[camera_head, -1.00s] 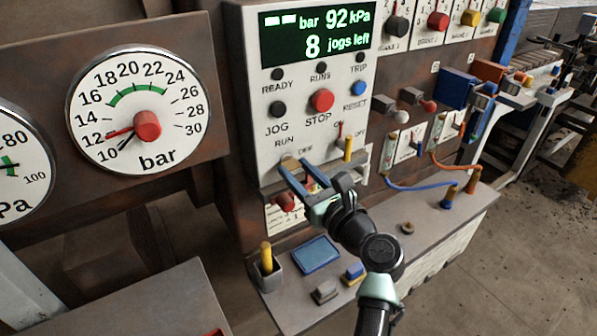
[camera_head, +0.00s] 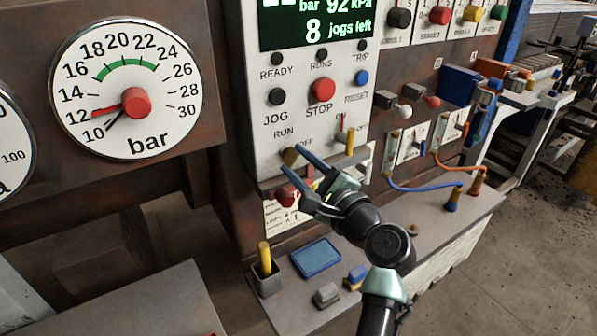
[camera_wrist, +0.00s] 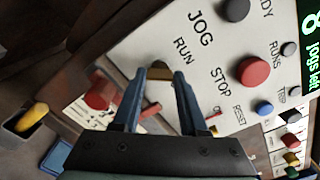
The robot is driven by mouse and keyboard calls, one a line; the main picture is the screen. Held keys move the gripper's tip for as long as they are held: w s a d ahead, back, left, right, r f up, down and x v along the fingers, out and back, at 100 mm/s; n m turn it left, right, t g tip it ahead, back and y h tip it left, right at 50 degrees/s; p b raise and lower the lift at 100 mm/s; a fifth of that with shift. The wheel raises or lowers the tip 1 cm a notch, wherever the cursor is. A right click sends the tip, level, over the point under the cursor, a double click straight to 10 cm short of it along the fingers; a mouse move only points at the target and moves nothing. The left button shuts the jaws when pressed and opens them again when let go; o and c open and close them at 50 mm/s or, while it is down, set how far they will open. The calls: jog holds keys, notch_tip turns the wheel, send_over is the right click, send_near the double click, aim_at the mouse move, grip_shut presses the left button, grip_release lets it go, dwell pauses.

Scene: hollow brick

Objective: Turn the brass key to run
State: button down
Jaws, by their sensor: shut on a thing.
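The brass key (camera_head: 290,156) is in the lower part of the white control panel (camera_head: 262,118), between the RUN and OFF labels. My gripper (camera_head: 291,158) reaches it from the lower right, with its blue fingers on either side of the key. In the wrist view the key (camera_wrist: 158,76) shows as a brass piece between the two fingertips (camera_wrist: 159,75), below the JOG and STOP labels. The gripper is shut on the key. The fingers partly hide the key and its keyhole, so I cannot tell its exact angle.
A red knob (camera_head: 285,194) sits just below my gripper. A brass-coloured lever (camera_head: 350,143) stands to its right. The red STOP button (camera_head: 321,90) is above. The ledge below holds a blue tray (camera_head: 316,257) and a cup with a yellow-handled item (camera_head: 265,258).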

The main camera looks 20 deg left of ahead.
jog(key=n+b, duration=0.3)
jog(key=n, duration=0.1)
jog(key=shift+f, duration=0.2)
jog(key=shift+r+n+b, duration=0.1)
jog(key=shift+n+b, duration=1.1)
jog(key=shift+n, duration=0.6)
jog(key=shift+c, duration=2.2)
grip_release()
jog(key=shift+r, duration=0.1)
jog(key=b+v, duration=0.1)
jog(key=v, duration=1.2)
